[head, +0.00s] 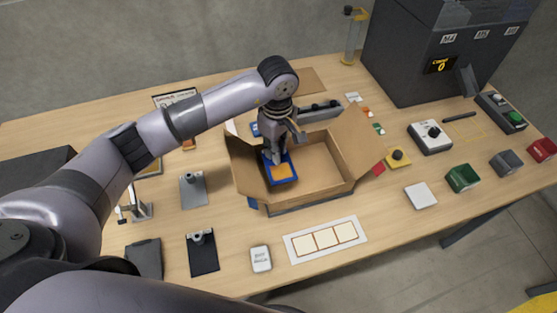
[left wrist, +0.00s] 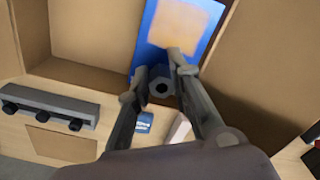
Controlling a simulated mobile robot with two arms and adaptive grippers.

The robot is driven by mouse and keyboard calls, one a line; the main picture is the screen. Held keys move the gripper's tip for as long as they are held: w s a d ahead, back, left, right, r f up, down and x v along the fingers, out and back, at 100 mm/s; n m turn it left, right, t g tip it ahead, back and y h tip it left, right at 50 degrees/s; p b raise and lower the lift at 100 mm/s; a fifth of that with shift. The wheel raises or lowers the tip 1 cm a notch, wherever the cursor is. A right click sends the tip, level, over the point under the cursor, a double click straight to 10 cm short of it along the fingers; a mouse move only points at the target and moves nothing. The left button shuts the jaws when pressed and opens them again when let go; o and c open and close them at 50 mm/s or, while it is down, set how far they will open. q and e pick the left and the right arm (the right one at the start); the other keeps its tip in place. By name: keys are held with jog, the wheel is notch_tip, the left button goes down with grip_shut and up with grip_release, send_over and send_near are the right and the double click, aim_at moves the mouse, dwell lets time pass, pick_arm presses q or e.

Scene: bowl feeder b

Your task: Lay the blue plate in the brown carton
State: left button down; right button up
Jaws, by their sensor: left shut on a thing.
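The blue plate (head: 284,173) has an orange square on its face and a small dark knob at one end. It is inside the open brown carton (head: 361,140), towards the carton's left side. My left gripper (head: 272,157) reaches down into the carton and is shut on the plate by its knob. In the left wrist view the fingers (left wrist: 160,78) close around the knob, and the blue plate (left wrist: 149,38) extends beyond them between the carton walls (left wrist: 92,33). I cannot tell whether the plate touches the carton floor. My right gripper is not in view.
A grey plate (head: 193,190) and a black plate (head: 203,257) with knobs lie left of the carton. A white card with framed squares (head: 326,239) lies in front. Right of it are a white square (head: 420,196) and coloured bins (head: 463,178). A dark machine (head: 420,60) stands behind.

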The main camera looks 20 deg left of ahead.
pick_arm(q)
notch_tip(320, 180, down, 7)
jog(key=shift+p, duration=0.65)
jog(key=shift+f, duration=0.15)
jog(key=c, duration=1.5)
grip_release()
jog(key=shift+o, duration=0.2)
